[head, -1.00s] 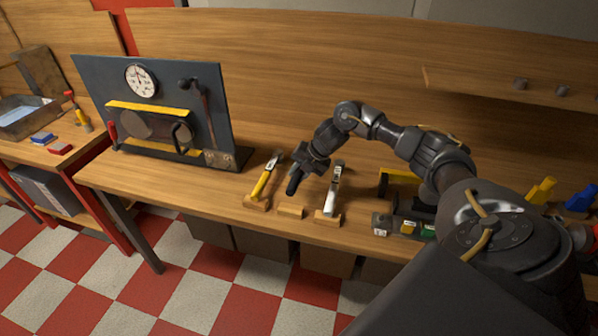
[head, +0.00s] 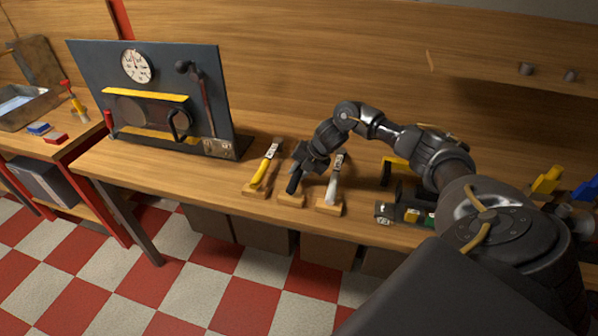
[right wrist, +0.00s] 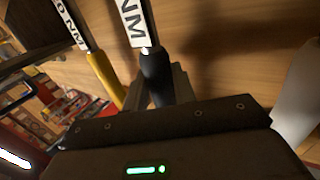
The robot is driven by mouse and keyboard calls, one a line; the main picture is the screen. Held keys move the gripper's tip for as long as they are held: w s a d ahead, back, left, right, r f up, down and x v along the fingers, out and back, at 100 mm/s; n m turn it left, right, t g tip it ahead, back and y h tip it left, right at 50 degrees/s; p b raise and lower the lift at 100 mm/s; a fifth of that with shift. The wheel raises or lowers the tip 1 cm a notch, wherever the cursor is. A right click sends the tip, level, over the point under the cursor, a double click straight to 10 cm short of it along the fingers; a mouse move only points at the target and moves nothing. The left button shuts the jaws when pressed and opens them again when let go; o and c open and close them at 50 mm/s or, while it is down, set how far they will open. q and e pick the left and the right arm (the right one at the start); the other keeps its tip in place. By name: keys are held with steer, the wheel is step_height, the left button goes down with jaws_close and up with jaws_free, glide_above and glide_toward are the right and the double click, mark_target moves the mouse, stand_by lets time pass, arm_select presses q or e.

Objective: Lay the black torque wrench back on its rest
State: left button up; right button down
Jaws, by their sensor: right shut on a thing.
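The black torque wrench (head: 292,185) is in my right gripper (head: 302,168), which is shut on its black handle. In the right wrist view the handle (right wrist: 153,72) lies between the fingers, with a white "NM" label beyond it. In the head view the handle's end is at the middle wooden rest (head: 291,201). I cannot tell whether it touches. My gripper hides the wrench's far part in the head view. My left gripper is not in view.
A yellow-handled wrench (head: 265,172) lies on its rest to the left, and a white-handled wrench (head: 334,188) on its rest to the right, both close by. A dark panel with a gauge (head: 136,66) stands further left. The bench front left of the rests is clear.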

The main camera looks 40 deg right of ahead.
steer(key=shift+f, duration=0.3)
steer(key=c, duration=1.1)
jaws_free()
steer(key=shift+o, duration=0.2)
steer(key=shift+f, duration=0.1)
steer(key=b+v, duration=0.1)
steer(key=v, duration=1)
steer(key=shift+b, duration=0.35)
steer(key=shift+f, duration=0.1)
